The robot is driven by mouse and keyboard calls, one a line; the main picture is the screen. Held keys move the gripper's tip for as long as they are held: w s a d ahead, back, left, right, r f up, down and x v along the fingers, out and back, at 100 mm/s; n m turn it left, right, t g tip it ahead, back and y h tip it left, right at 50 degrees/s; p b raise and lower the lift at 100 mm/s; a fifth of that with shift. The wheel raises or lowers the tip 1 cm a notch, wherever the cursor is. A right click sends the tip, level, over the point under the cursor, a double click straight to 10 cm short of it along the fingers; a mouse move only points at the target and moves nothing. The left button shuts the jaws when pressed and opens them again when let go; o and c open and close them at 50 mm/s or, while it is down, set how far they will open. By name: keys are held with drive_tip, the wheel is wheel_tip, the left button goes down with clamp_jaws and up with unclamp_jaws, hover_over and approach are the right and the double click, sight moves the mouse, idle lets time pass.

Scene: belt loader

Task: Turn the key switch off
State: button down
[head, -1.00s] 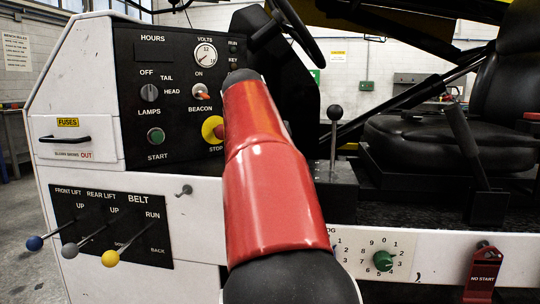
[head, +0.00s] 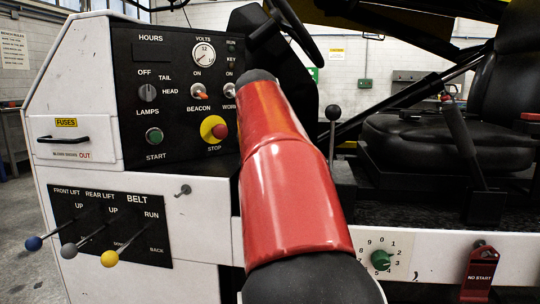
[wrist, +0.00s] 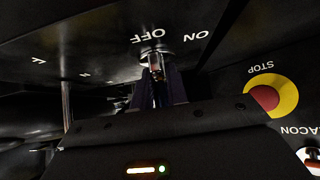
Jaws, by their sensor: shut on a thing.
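The key switch (wrist: 156,60) shows in the wrist view as a small metal and reddish piece on the black panel. The words OFF and ON appear upside down beyond it. My gripper (wrist: 157,86) is shut on the key, its dark fingers on either side. The fingers partly hide the key, and I cannot tell which mark it points to. In the head view my red arm covers the key switch and my gripper.
The red STOP button (head: 220,131) on its yellow disc sits near my arm; the wrist view shows it at right (wrist: 267,97). The BEACON toggle (head: 199,91) and WORK toggle (head: 229,91) are above it. Lever knobs (head: 109,258) stick out at lower left.

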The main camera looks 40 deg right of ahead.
drive_tip(key=c, duration=1.4)
unclamp_jaws()
drive_tip(key=v, duration=0.7)
drive_tip(key=shift+s+a+r, duration=0.15)
drive_tip(key=shift+a+r, duration=0.05)
drive_tip(key=shift+r, duration=0.05)
